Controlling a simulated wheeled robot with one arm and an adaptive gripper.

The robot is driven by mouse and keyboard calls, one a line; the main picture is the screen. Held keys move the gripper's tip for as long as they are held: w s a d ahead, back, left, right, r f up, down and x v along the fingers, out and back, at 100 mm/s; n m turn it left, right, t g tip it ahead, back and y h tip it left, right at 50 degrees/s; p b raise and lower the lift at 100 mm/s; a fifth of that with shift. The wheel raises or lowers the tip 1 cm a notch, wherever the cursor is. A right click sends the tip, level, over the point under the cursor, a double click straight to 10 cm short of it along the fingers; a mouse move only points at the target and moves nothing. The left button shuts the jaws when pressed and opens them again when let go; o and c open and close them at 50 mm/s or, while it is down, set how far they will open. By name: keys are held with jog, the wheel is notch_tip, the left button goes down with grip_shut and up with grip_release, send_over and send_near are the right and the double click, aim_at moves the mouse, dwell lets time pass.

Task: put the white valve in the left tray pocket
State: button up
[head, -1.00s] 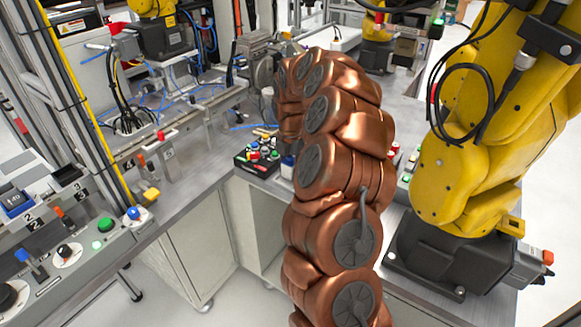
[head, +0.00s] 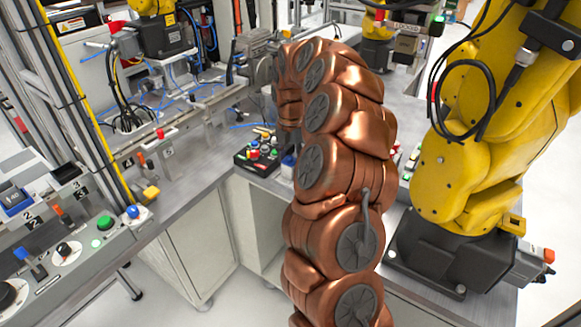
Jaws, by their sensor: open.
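A blue and white item (head: 288,166) stands between the tray and my arm. A large yellow robot arm (head: 480,130) on a black base is close on the right. A control panel (head: 75,250) with buttons is at the lower left.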

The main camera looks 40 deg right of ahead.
aim_at(290, 156)
notch_tip(290, 156, up, 9)
jog(key=shift+f+b, duration=0.2)
jog(key=shift+b, duration=0.5)
jog(key=shift+r, duration=0.55)
jog(key=shift+a, duration=0.1)
jog(key=s+a+r+m, duration=0.1)
jog(key=s+a+m, duration=0.4)
jog(key=a, duration=0.5)
jog(key=s+a+r+m, duration=0.1)
jog(key=s+a+m, duration=0.2)
jog(key=s+a, duration=0.55)
jog(key=s+a+f+m, duration=0.2)
jog(key=s+m, duration=0.2)
jog(key=s, duration=0.3)
jog(key=s+a+f+m+g, duration=0.1)
jog(key=s+a+f+m, duration=0.2)
jog(key=s+m, duration=0.2)
jog(key=s+a+f+m, duration=0.2)
jog(key=s+m, duration=0.2)
jog(key=s, duration=0.5)
jog(key=shift+s+a+f+m+g, duration=0.15)
jog(key=shift+s+f+m+g, duration=0.15)
jog(key=shift+m+g, duration=0.1)
jog(key=shift+r, duration=0.1)
